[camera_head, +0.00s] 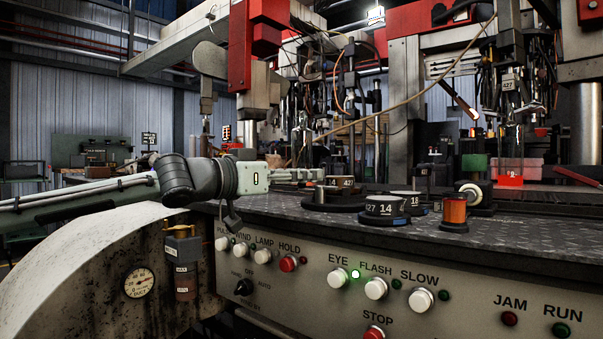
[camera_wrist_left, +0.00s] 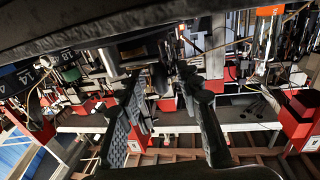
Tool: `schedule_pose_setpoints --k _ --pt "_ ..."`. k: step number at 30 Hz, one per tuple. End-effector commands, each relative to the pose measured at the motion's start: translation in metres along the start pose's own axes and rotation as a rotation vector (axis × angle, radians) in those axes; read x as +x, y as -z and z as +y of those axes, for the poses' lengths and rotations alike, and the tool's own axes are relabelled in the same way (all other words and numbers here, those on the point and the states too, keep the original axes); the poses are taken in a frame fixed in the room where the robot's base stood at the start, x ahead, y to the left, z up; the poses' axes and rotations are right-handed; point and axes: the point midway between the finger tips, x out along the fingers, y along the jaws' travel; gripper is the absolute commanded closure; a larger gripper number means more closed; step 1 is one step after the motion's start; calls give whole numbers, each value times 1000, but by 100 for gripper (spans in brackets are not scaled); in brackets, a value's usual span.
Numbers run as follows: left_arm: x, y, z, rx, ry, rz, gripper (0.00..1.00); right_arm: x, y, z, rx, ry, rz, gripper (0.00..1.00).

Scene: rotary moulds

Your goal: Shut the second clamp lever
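A lever-like bar with a red end (camera_head: 460,101) slants down at the upper right, far from the gripper. I cannot tell which part is the second clamp lever. My right gripper is in neither view.
More numbered drums (camera_head: 385,206) and an amber cylinder (camera_head: 454,211) stand on the dark tread-plate deck (camera_head: 500,237). The front panel (camera_head: 450,310) carries several buttons; a green light glows by EYE. Tall machine columns (camera_head: 405,100) and hanging cables stand behind.

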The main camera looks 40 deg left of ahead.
Motion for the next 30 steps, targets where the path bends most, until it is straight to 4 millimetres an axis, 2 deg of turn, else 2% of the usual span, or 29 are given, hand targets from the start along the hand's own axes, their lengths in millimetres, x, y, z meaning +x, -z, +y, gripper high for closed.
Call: schedule_pose_setpoints --k 12,21,30 --pt "3 0 0 -1 1 1 65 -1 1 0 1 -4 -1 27" --pt "3 0 0 -1 1 1 100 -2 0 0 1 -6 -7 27" --pt "3 0 1 -1 3 0 100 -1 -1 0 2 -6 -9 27"
